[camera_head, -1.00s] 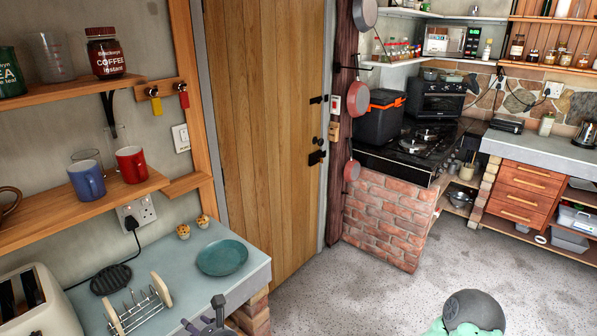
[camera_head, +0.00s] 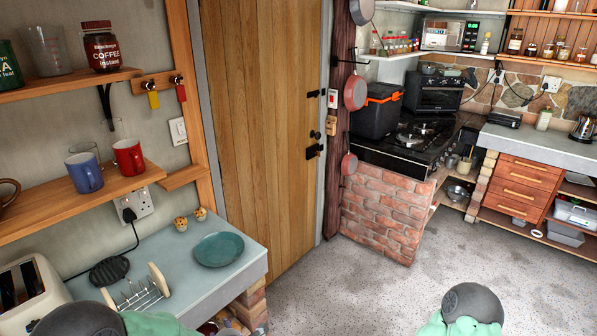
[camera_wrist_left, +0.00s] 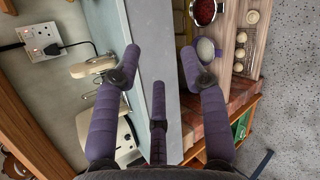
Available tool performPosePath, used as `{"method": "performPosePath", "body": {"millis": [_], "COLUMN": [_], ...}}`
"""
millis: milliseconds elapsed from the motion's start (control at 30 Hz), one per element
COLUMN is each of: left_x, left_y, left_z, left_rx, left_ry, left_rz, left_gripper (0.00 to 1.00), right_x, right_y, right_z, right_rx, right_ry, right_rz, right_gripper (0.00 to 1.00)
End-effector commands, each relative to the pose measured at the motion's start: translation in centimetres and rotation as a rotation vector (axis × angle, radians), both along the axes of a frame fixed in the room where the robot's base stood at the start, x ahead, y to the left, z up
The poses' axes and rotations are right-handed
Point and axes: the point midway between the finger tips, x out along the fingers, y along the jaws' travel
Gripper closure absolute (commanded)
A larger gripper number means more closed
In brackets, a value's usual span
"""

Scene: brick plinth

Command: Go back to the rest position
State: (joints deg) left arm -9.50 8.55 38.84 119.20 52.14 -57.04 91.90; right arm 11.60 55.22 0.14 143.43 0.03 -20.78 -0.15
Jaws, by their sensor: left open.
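My left gripper (camera_wrist_left: 160,75) shows in the left wrist view with its purple fingers spread apart and nothing between them. It is over the edge of the pale worktop (camera_wrist_left: 150,30). It does not show in the head view; only rounded dark and green parts of my left arm show at the bottom left there. A similar part of my right arm shows at the bottom right of the head view. My right gripper is not in view.
The blue-grey worktop (camera_head: 240,281) holds a teal plate (camera_head: 219,249), toast rack (camera_head: 140,290) and toaster (camera_head: 28,295). A wooden shelf (camera_head: 60,205) with blue (camera_head: 85,173) and red (camera_head: 129,157) mugs is above. Open floor (camera_head: 350,295) lies between worktop and brick plinth (camera_head: 383,215).

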Motion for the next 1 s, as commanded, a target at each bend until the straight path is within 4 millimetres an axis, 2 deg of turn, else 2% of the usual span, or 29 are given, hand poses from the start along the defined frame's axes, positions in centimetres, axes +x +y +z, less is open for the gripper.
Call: {"method": "performPosePath", "body": {"millis": [33,167,267,367,500,633,800,900,1000], "left_x": [-0.3,-1.6,-3.4,-5.8,-10.3,-14.9,-19.5,-20.9,-21.5], "left_y": [-0.5,-2.2,-3.6,-5.1,-7.0,-8.7,-10.1,-10.4,-10.6], "left_z": [-2.1,-6.7,-10.2,-13.5,-17.6,-20.4,-22.1,-22.5,-22.6], "left_rx": [0.058,0.213,0.317,0.41,0.517,0.592,0.651,0.67,0.678], "left_ry": [0.085,0.281,0.408,0.511,0.6,0.606,0.543,0.509,0.492], "left_rz": [-0.106,-0.43,-0.694,-0.973,-1.382,-1.75,-2.093,-2.195,-2.237], "left_gripper": [0.57,0.57,0.57,0.57,0.57,0.57,0.57,0.57,0.57], "right_x": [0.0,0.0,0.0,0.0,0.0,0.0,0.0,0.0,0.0], "right_y": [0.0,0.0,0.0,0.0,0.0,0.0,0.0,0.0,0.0], "right_z": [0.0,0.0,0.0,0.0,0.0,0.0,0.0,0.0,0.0], "right_rx": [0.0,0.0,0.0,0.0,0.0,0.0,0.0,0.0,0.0], "right_ry": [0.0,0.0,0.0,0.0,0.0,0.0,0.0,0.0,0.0], "right_rz": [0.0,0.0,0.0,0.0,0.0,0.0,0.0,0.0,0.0], "right_gripper": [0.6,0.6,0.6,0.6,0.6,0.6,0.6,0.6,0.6]}}
